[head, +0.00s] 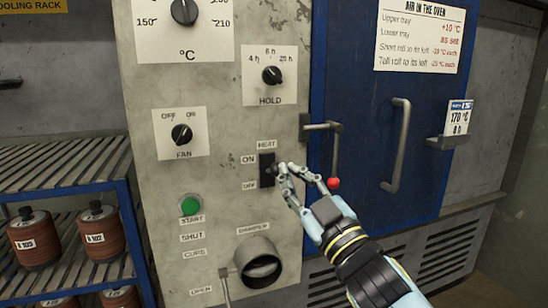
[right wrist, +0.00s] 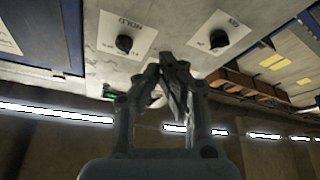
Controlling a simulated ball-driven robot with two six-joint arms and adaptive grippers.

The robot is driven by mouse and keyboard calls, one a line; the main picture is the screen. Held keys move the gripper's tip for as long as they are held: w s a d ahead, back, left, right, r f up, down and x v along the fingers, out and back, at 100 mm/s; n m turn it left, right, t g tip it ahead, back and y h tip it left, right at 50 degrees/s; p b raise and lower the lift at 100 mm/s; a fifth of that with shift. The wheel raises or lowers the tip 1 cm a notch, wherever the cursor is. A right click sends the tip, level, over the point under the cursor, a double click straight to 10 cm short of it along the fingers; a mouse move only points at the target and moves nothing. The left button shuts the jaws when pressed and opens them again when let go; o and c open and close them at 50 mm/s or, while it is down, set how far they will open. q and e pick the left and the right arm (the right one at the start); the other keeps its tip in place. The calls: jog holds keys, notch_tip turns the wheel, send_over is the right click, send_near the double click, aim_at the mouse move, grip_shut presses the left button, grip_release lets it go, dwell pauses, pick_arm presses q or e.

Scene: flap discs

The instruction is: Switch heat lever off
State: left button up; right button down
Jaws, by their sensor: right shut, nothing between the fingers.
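The heat switch is a black plate (head: 265,172) on the grey control panel, under a HEAT label, with ON at its upper left and OFF at its lower left. Its dark lever (head: 271,169) sticks out near the middle of the plate, partly lost against my fingers, so its exact setting is hard to tell. My right gripper (head: 283,175) is shut and empty, its tips just right of the lever. I cannot tell whether they touch it. In the right wrist view the shut fingers (right wrist: 172,66) hide the lever. My left gripper is not in view.
The HOLD knob (head: 271,75) is above the switch and the FAN knob (head: 181,134) to its upper left. A green start button (head: 190,206) and damper (head: 259,263) are lower. A door latch (head: 333,150) with a red tip and a blue oven door (head: 365,120) stand close right.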

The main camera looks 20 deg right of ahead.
notch_tip(320, 180, up, 3)
send_over(273, 171)
jog(key=s+a, duration=0.2)
jog(key=s, duration=0.1)
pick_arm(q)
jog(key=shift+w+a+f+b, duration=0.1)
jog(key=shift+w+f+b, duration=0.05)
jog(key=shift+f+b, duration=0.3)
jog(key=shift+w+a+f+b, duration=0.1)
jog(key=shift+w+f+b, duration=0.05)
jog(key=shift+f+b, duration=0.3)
pick_arm(e)
jog(key=shift+w+d+f, duration=0.3)
jog(key=shift+d+f, duration=0.25)
jog(key=shift+f, duration=0.25)
jog(key=shift+w+d+f, duration=0.3)
jog(key=shift+d+f, duration=0.25)
jog(key=shift+f, duration=0.2)
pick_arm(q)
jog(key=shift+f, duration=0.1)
